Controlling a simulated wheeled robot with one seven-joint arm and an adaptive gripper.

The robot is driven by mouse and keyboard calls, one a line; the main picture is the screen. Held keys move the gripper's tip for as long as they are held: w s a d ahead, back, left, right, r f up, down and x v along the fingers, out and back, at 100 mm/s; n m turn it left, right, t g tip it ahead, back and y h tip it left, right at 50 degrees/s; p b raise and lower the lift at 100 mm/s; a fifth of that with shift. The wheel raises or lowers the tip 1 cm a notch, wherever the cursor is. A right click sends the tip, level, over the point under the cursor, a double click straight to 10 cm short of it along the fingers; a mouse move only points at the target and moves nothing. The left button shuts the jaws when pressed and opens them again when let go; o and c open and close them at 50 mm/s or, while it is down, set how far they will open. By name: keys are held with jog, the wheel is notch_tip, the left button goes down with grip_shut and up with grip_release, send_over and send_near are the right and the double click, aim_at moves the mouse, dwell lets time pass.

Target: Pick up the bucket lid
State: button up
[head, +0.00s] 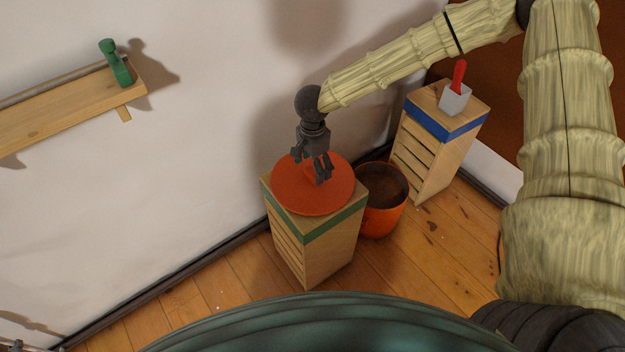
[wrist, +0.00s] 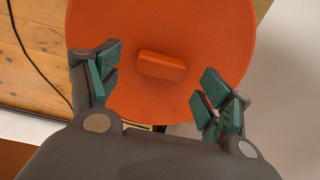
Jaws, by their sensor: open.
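The bucket lid (head: 335,196) is a round orange disc lying on top of a wooden crate with a green band. In the wrist view the lid (wrist: 160,100) fills the middle, with a raised block-shaped handle (wrist: 162,67) near its centre. My gripper (head: 321,180) is over the lid in the head view and covers part of the handle. In the wrist view my gripper (wrist: 158,88) is open, its green-padded fingers apart on either side of the handle and holding nothing. Whether the fingertips touch the lid cannot be told.
The green-banded crate (head: 330,254) stands against the wall. An orange bucket (head: 381,222) with dark contents stands right of it on the floor. Behind is a blue-banded crate (head: 428,158) bearing a grey container (head: 455,99) with a red-handled tool. A wall shelf (head: 70,108) holds a green item (head: 115,63).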

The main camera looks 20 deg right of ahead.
aim_at(313, 172)
notch_tip(313, 172, down, 3)
jog(key=shift+f, duration=0.15)
jog(key=c, duration=1.1)
jog(key=shift+c, duration=0.2)
jog(key=shift+w, duration=0.1)
